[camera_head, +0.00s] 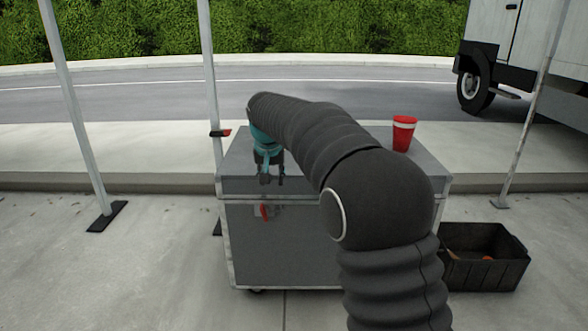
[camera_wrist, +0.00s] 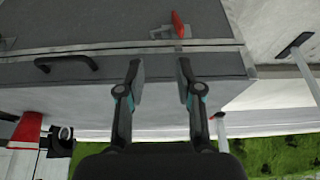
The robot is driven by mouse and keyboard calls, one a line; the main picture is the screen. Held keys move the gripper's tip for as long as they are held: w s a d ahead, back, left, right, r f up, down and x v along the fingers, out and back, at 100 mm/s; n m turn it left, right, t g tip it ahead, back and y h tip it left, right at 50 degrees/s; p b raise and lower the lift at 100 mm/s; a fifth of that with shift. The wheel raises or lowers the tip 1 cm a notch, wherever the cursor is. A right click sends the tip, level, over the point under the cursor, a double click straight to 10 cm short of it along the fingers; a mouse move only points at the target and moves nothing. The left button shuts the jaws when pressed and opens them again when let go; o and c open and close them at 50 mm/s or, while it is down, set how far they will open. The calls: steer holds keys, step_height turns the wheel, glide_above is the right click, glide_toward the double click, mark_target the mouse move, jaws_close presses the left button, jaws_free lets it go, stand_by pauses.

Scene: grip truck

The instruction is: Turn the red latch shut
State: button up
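The red latch (camera_head: 264,212) is on the front face of a grey metal box (camera_head: 290,252), near its upper left. In the wrist view the latch (camera_wrist: 178,24) shows as a red handle on a small metal plate, beyond the fingertips. My gripper (camera_head: 270,180) is above the latch in the head view, pointing down near the box's upper front edge. In the wrist view my gripper (camera_wrist: 160,72) has its two fingers spread apart with nothing between them. The gripper and latch are apart.
A red cup (camera_head: 403,133) stands on the box top at the right. A black bin (camera_head: 484,256) with several items sits on the ground to the right. Metal poles (camera_head: 76,120) stand left and right. A truck (camera_head: 500,60) is behind. Ground at front left is clear.

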steer(key=s+d+r+p, duration=0.1)
steer(key=s+d+r, duration=0.4)
steer(key=s, duration=0.2)
steer(key=shift+d, duration=0.35)
